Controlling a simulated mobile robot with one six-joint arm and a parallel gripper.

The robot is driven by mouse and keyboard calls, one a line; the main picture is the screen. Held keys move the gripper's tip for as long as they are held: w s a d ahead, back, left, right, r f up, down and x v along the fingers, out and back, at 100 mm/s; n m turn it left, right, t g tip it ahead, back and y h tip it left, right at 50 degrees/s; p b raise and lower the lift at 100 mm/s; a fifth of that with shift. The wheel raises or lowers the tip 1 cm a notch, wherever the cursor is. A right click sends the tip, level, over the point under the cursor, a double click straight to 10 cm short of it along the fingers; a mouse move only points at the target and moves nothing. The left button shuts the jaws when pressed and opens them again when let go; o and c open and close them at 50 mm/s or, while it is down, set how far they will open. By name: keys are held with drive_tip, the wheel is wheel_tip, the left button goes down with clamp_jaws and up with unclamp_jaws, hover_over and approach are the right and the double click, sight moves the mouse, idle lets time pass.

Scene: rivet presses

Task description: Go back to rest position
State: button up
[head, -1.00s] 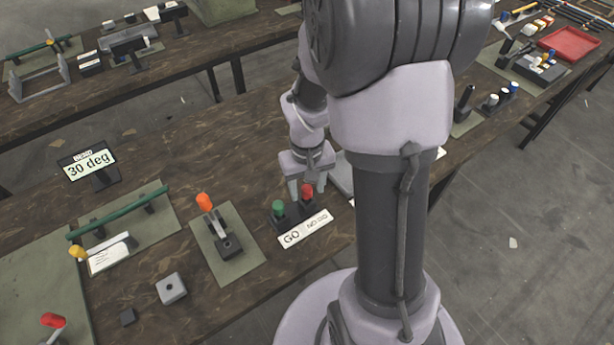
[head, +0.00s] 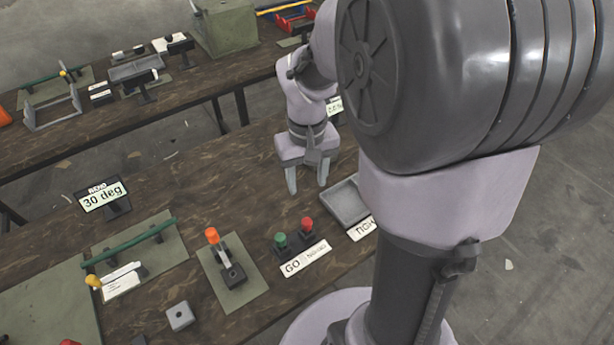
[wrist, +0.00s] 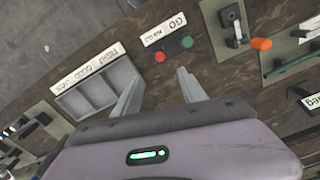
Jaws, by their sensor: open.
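My gripper (head: 307,178) is open and empty above the wooden table, behind the GO and NO GO buttons in the head view. Its two fingers also show apart in the wrist view (wrist: 158,92), with bare table between them. The green button (head: 280,239) and the red button (head: 307,224) stand side by side on dark bases, clear of the fingers. Part of my arm hides the table to the right in the head view.
A grey sorting tray (wrist: 98,88) with labelled compartments lies beside the buttons. An orange-tipped lever (head: 212,236) stands on a green mat to the left. A "30 deg" display (head: 103,197) stands further left. A second table with fixtures runs behind. Bare wood lies left of my gripper.

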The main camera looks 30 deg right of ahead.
drive_tip(key=s+a+r+m+t+y+b, duration=0.1)
drive_tip(key=s+a+r+t+b, duration=0.1)
drive_tip(key=s+a, duration=0.3)
drive_tip(key=s+a+r+t+y+b, duration=0.1)
drive_tip(key=s+a+r+t+b, duration=0.2)
drive_tip(key=s+a, duration=0.3)
drive_tip(key=a+b, duration=0.1)
drive_tip(key=a, duration=0.2)
drive_tip(key=shift+a+m+t, duration=0.3)
drive_tip(key=shift+m+t, duration=0.1)
